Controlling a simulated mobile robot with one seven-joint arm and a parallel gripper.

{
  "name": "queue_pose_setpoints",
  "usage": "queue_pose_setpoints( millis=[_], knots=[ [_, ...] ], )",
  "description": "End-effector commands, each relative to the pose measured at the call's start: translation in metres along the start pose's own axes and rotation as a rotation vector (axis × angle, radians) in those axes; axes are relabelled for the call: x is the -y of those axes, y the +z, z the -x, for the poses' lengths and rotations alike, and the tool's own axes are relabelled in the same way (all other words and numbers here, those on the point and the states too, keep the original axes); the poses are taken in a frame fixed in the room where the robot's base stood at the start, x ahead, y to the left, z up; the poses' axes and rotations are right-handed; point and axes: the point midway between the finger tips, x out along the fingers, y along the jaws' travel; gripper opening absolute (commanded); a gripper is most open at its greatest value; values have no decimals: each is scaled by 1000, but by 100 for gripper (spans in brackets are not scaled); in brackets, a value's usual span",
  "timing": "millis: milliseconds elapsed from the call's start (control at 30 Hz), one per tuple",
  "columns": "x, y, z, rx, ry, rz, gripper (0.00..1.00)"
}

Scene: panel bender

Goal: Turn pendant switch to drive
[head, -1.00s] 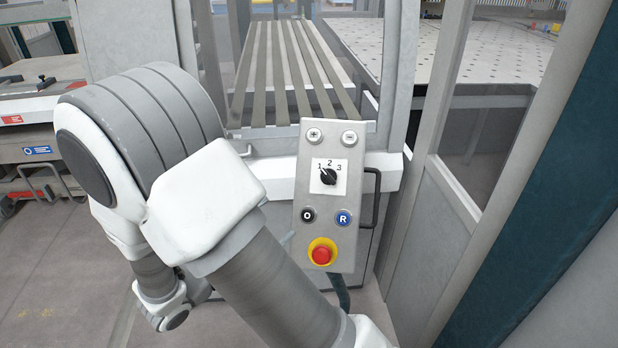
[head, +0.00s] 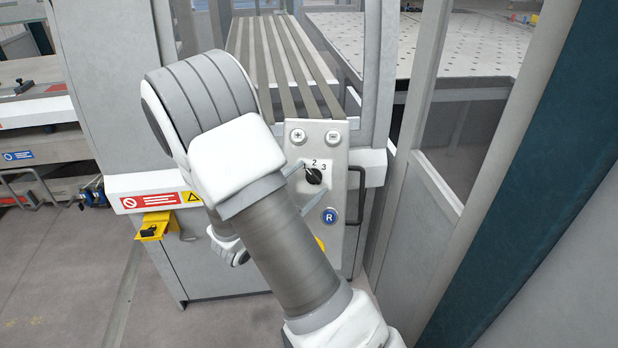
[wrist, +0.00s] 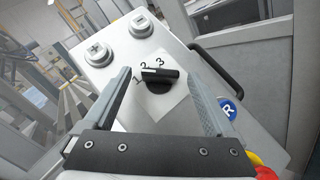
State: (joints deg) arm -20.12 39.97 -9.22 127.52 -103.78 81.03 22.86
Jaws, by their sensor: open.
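The pendant (head: 345,150) is a grey panel with a black rotary switch (head: 314,176) on a white plate marked 1, 2 and 3. In the wrist view the switch (wrist: 160,76) has a raised bar handle, whose left end lies close to the 1 and 2 marks. In the head view its pointer appears turned toward 1. My gripper (wrist: 158,66) is open, with one finger on either side of the switch. It also shows at the panel in the head view (head: 318,177). Whether a finger touches the switch or plate cannot be told.
Plus (head: 298,136) and minus (head: 334,137) buttons sit above the switch. A blue R button (head: 329,215) and a mostly hidden red-and-yellow stop button (wrist: 262,172) are below. A black handle (head: 361,195) stands out at the panel's right edge. Machine frames surround the pendant.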

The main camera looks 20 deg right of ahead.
Motion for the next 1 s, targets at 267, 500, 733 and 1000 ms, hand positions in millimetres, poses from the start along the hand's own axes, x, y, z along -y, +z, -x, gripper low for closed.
queue_pose_setpoints(
  millis=[267,500,733,1000],
  knots=[
    [0,0,-9,0,0,0,90],
    [0,0,-9,0,0,0,70],
    [0,0,-8,0,0,0,29],
    [0,0,-8,0,-3,-3,4]
  ],
)
